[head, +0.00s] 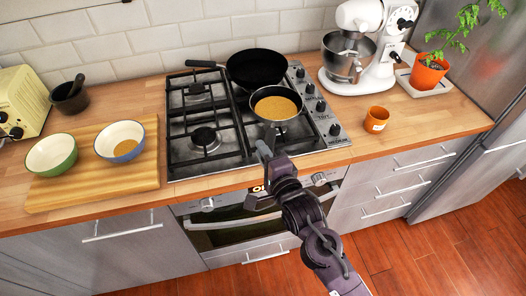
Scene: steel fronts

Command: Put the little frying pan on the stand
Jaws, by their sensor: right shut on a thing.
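The little frying pan (276,106) is dark-rimmed with a tan-yellow inside. It is over the front right part of the gas hob, its handle toward me. My right gripper (265,150) is shut on its handle at the hob's front edge. I cannot tell whether the pan touches the black grate (238,122) beneath it. I cannot make out for certain which thing is the stand. My left gripper is not in view.
A larger black pan (256,68) is on the hob just behind. An orange mug (377,119), a white mixer (362,50) and a potted plant (428,73) stand right. Left, a wooden board (80,190) bears a green bowl (52,154) and blue bowl (120,141).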

